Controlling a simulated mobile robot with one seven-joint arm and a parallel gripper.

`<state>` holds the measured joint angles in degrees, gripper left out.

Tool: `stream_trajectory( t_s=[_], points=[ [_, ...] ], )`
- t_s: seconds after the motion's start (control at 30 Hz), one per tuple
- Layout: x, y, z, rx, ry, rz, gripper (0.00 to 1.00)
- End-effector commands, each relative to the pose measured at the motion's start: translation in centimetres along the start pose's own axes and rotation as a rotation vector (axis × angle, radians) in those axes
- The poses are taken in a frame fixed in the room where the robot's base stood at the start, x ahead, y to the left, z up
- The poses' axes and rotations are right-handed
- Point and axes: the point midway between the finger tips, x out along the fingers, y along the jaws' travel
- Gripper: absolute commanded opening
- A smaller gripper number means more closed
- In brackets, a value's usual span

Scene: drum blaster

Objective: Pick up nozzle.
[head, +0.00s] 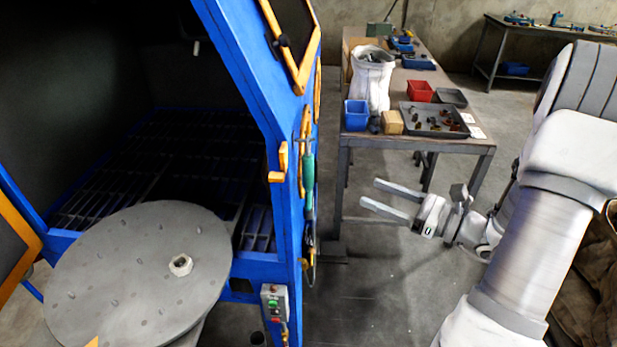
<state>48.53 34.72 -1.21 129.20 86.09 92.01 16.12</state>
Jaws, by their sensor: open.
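A slim green-handled piece with a brass-coloured end, which looks like the nozzle (308,172), hangs upright along the right side of the blue cabinet post. A hose or fitting runs down below it; how it is held there is too small to tell. My gripper (370,192) is to the right of it, apart from it. Its two long grey fingers are spread and point left, with nothing between them. It shows in front of the lower part of the workbench.
A round grey turntable (120,285) with a small pale ring-shaped part (180,265) on it fills the lower left. The blue cabinet post (285,200) carries a control box (274,303). A workbench (420,142) holds bins and a tray.

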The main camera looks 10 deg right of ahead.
Motion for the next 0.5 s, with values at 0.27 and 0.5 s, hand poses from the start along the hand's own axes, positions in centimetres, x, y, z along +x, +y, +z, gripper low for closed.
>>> stream_trajectory(
  t_s=[0.27, 0.5],
  points=[
    [6.3, 0.3, 0.1, 0.0, 0.002, 0.01, 0.7],
    [9.9, 0.2, 0.0, -0.001, 0.003, 0.007, 0.7]
  ],
)
